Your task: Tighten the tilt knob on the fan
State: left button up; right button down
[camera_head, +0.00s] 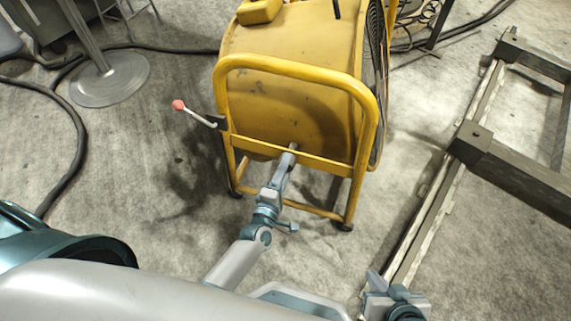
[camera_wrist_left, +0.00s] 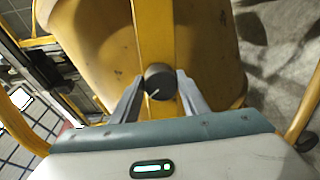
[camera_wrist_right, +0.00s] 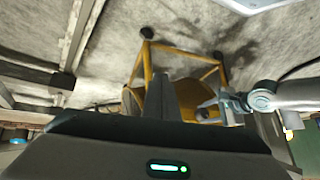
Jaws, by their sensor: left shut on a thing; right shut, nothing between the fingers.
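The yellow drum fan (camera_head: 290,110) stands on the floor in a yellow tube frame. Its black tilt knob (camera_wrist_left: 159,82) sits on a yellow frame bar in the left wrist view, with a pale line on its face. My left gripper (camera_head: 292,150) reaches the fan's lower crossbar, and its fingers (camera_wrist_left: 160,95) are shut on the knob, one on each side. In the head view the knob is hidden behind the fingers. My right gripper (camera_head: 376,284) is low at the bottom of the head view, away from the fan. Its fingers show together and empty in the right wrist view (camera_wrist_right: 168,90).
A lever with a red ball (camera_head: 178,105) sticks out left of the fan frame. A round metal post base (camera_head: 110,80) and black cables (camera_head: 75,150) lie at left. A dark metal frame (camera_head: 500,165) lies at right.

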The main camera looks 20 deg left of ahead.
pick_arm(q)
jog(key=shift+d+f+m+y+p, duration=0.15)
jog(key=shift+m+p, duration=0.6)
jog(key=shift+m, duration=1)
jog(key=shift+a+m+y+p, duration=0.15)
jog(key=shift+m+p, duration=0.55)
jog(key=shift+m, duration=1.05)
pick_arm(e)
jog(key=shift+s+d+f+g+h, duration=0.1)
jog(key=shift+s+d+g+h, duration=0.15)
jog(key=shift+s+d+g, duration=0.35)
jog(key=shift+s+d+f+g+h, duration=0.15)
jog(key=shift+s+d+g+h, duration=0.15)
jog(key=shift+d, duration=0.55)
jog(key=shift+s+d+f+g+h, duration=0.1)
jog(key=shift+s+d+g+h, duration=0.25)
jog(key=shift+d, duration=0.35)
pick_arm(q)
jog(key=shift+d, duration=0.1)
jog(key=o, duration=1.1)
jog(key=shift+c, duration=0.2)
jog(key=shift+s, duration=0.1)
jog(key=s, duration=1.7)
jog(key=shift+s+r+p, duration=0.15)
jog(key=shift+r+p, duration=0.15)
jog(key=shift+r, duration=0.1)
pick_arm(e)
jog(key=shift+s+d+g, duration=0.25)
jog(key=shift+d, duration=0.15)
jog(key=shift+s, duration=0.15)
